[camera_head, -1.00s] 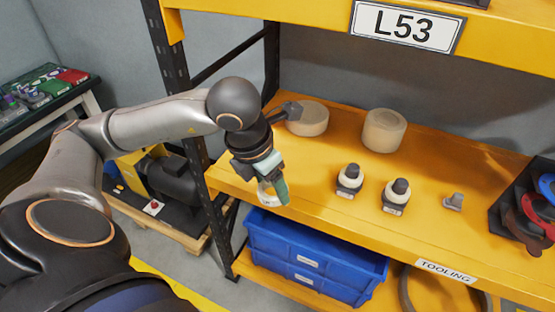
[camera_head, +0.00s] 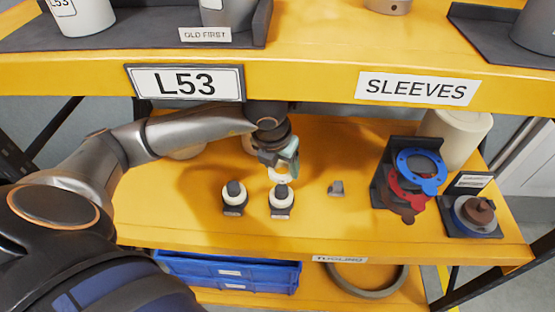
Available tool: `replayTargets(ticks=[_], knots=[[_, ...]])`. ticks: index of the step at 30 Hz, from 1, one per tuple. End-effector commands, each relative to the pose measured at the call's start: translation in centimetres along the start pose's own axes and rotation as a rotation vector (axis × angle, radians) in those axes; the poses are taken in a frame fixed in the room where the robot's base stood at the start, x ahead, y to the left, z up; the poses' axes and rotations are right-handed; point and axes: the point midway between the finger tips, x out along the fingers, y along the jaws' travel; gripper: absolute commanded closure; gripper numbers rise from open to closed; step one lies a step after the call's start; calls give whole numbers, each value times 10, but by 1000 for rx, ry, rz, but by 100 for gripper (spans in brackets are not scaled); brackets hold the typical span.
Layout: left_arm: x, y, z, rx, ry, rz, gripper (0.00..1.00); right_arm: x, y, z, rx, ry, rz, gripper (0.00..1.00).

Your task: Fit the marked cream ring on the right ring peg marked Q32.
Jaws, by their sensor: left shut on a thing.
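My left gripper (camera_head: 289,167) is shut on a cream ring (camera_head: 279,176), which shows partly below its fingers. The fingers hide part of the ring, and no mark on it can be read. The right ring peg (camera_head: 281,200) stands on the yellow shelf, with a dark knob, a pale collar and a small label too small to read. In the picture the held ring is just above and behind this peg's top; I cannot tell the exact gap. The left ring peg (camera_head: 235,197) looks alike and stands beside it. My right gripper is not in view.
A small grey piece (camera_head: 337,188) lies right of the pegs on the yellow shelf (camera_head: 300,231). A dark rack (camera_head: 382,188) holds blue and red rings further right. The upper shelf edge with the L53 sign (camera_head: 186,82) runs above my left arm.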

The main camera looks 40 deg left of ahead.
Motion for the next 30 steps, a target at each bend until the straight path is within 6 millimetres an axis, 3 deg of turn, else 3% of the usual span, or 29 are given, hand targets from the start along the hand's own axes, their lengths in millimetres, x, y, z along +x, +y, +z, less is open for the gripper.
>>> replayTargets(ticks=[30], knots=[[41, 0, -12, -3, 0, 1, 86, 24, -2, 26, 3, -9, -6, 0]])
